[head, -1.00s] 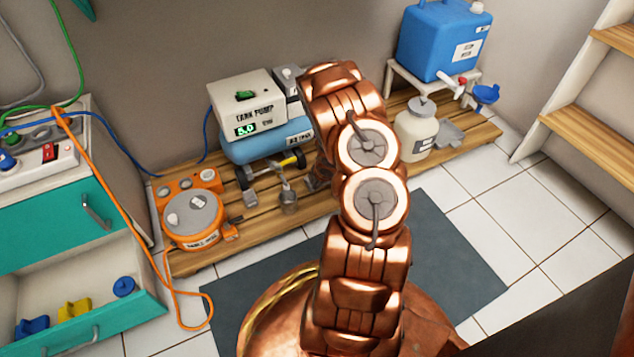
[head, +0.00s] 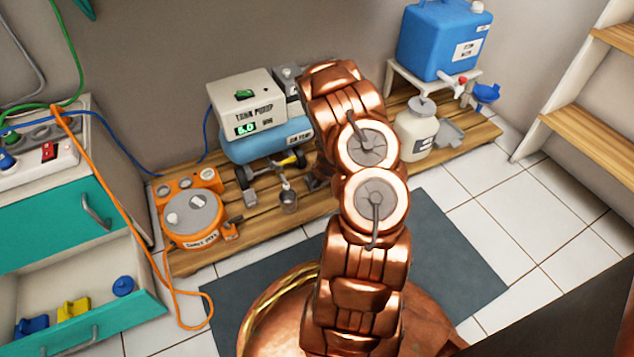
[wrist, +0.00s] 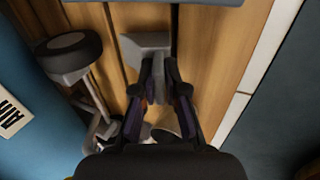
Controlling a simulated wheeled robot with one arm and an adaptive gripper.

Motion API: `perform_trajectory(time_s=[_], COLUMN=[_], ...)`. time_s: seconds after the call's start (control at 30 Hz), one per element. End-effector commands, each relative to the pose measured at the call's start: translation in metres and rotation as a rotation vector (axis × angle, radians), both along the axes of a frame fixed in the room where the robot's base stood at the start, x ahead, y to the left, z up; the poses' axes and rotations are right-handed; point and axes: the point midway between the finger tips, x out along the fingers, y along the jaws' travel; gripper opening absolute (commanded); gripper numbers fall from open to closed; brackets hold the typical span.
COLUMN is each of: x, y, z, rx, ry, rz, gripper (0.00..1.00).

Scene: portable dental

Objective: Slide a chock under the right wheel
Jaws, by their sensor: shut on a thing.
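In the wrist view my gripper (wrist: 152,82) is shut on a grey chock (wrist: 145,42), held at the fingertips over the wooden slats. The dark right wheel (wrist: 70,55) is to the left of the chock, with a narrow gap between them in this view; whether the chock rests on the slats I cannot tell. In the head view my arm hides the gripper and the held chock. The blue tank of the compressor (head: 262,143) shows left of the arm, with its left wheel (head: 243,176) and a grey block (head: 250,198) in front of that wheel.
The compressor stands on a wooden slatted platform (head: 215,249). An orange round unit (head: 192,215) is at its left, a white jar (head: 416,128) and a blue container (head: 443,40) at its right. An open drawer (head: 80,318) stands at the left. A metal cup (head: 289,202) hangs under the tank.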

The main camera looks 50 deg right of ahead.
Motion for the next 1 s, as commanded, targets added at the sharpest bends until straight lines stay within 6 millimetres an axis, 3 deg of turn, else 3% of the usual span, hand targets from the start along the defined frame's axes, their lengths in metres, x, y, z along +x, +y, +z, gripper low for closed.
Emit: perform_trajectory(time_s=[0.03, 0.47, 0.8, 1.0], x=[-0.004, -0.006, -0.007, -0.007], y=[0.003, 0.005, 0.005, 0.005], z=[-0.007, -0.017, -0.022, -0.021], rx=[0.006, 0.009, 0.009, 0.009], ry=[0.010, 0.017, 0.019, 0.018], rz=[0.002, 0.001, 0.002, 0.002], gripper=[0.00, 0.00, 0.28, 0.30])
